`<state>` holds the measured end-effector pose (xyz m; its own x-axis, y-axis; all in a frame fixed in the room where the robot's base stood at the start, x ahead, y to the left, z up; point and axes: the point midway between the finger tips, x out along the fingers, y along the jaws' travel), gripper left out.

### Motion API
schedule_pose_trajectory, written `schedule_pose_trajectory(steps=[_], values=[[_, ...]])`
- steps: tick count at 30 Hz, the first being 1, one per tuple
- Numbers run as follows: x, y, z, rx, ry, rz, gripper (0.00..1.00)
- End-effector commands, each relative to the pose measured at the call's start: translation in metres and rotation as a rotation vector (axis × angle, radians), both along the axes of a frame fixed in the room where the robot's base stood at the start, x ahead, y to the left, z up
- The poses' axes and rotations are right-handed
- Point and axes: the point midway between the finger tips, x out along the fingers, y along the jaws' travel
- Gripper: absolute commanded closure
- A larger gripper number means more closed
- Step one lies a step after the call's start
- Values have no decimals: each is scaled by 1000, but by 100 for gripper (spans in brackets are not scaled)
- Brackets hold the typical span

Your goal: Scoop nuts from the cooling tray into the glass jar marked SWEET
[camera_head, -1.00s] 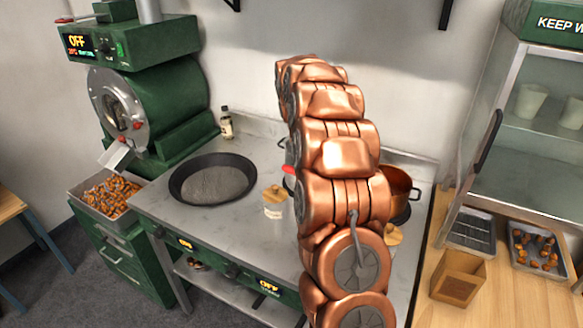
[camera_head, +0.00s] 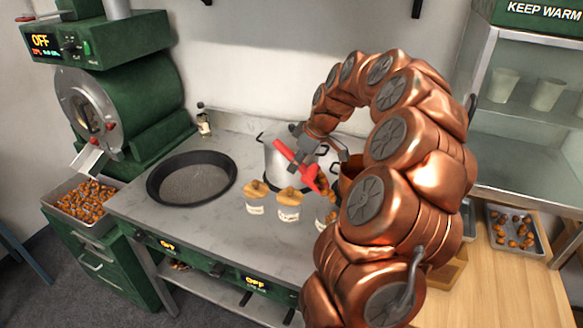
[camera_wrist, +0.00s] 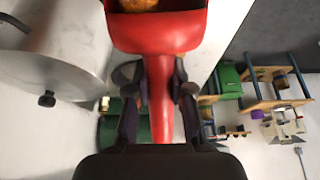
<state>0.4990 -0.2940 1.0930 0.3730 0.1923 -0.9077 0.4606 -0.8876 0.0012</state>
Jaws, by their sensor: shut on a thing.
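My gripper (camera_head: 312,148) is shut on the handle of a red scoop (camera_head: 288,152) above the counter; in the wrist view its fingers (camera_wrist: 157,92) are on either side of the handle. The scoop bowl (camera_wrist: 158,32) has a brown nut showing at the top edge. Jars with wooden lids stand on the counter: a left one (camera_head: 254,206), a middle one (camera_head: 288,213) and a right one (camera_head: 320,217), partly hidden by my arm. Their labels are too small to read. A tray of nuts (camera_head: 78,226) sits under the roaster at far left.
A steel pot (camera_head: 275,160) stands behind the jars, close to the scoop. A wide black pan (camera_head: 190,182) lies left of them. A copper pot (camera_head: 350,172) is partly behind my arm. Another tray with nuts (camera_head: 498,243) is on the wooden table at right. The front counter is clear.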

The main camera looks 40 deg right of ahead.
Motion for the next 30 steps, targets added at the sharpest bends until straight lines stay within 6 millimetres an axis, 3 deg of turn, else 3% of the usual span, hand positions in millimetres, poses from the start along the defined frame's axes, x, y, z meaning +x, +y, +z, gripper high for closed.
schedule_pose_trajectory(steps=[30], values=[[-37,-20,31,204,-399,-3,100]])
